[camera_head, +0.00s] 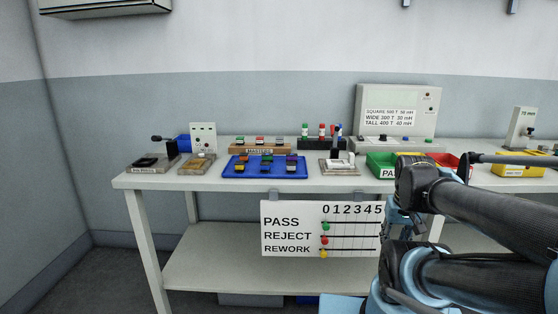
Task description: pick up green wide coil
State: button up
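A blue tray (228,173) on the workbench holds several small coils in two rows, in colours including green, orange, purple and yellow. Another green-topped piece (239,139) stands on the wooden masters stand behind the tray. My arm fills the lower right of the view, well to the right of the tray. I cannot make out my gripper or its fingers.
The workbench (205,182) also carries test fixtures at the left, a green bin (378,170), a red bin (447,159), a yellow bin (520,171) and a large meter box (398,98). A PASS/REJECT/REWORK board (290,245) hangs from the front edge.

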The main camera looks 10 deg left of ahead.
aim_at(265, 156)
jog(key=k, duration=1.3)
jog(key=u, duration=0.4)
jog(key=i, duration=1)
jog(key=z, duration=0.05)
